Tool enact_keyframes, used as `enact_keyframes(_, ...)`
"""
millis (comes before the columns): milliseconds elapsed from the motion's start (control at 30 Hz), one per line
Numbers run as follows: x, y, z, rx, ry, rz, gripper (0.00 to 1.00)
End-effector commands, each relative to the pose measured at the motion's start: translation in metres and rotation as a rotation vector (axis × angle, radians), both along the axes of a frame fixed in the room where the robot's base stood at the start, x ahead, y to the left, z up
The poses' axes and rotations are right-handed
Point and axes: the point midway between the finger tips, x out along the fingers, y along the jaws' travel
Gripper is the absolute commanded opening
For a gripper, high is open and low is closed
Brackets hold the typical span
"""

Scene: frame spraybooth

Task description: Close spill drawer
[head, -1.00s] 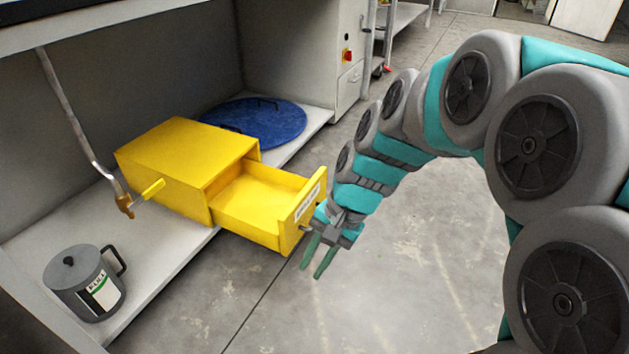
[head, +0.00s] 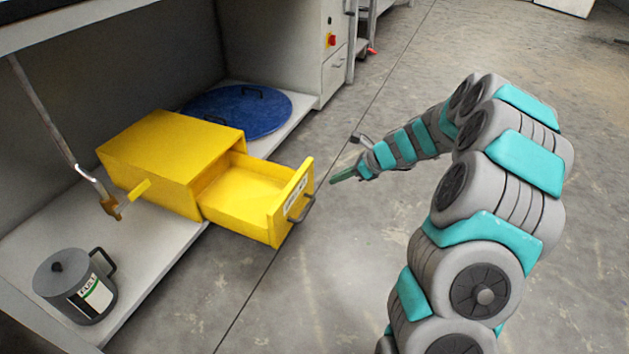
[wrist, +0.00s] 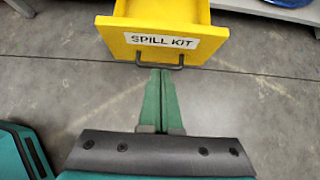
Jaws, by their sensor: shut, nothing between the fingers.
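The yellow spill drawer (head: 245,203) is pulled out of its yellow cabinet (head: 170,155) on the low shelf. Its front carries a white "SPILL KIT" label and a dark bar handle (head: 303,209). In the wrist view the drawer front (wrist: 165,46) is at the top, with the handle (wrist: 160,62) below the label. My gripper (head: 335,179) is to the right of the drawer front in the head view, with a gap of floor between. In the wrist view its green fingers (wrist: 160,75) are together, empty, and point at the handle; contact cannot be told there.
A grey lidded can (head: 75,287) stands on the shelf (head: 160,262) at the lower left. A blue round lid (head: 240,112) lies behind the cabinet. The concrete floor in front of the drawer is clear.

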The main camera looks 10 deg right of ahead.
Motion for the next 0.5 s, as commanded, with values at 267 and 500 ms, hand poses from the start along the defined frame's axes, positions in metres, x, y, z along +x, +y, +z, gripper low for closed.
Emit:
enact_keyframes(267,0.016,0.025,-0.033,-0.002,0.002,0.005,0.0)
enact_keyframes(500,0.036,0.052,-0.065,-0.001,0.0,0.006,0.0)
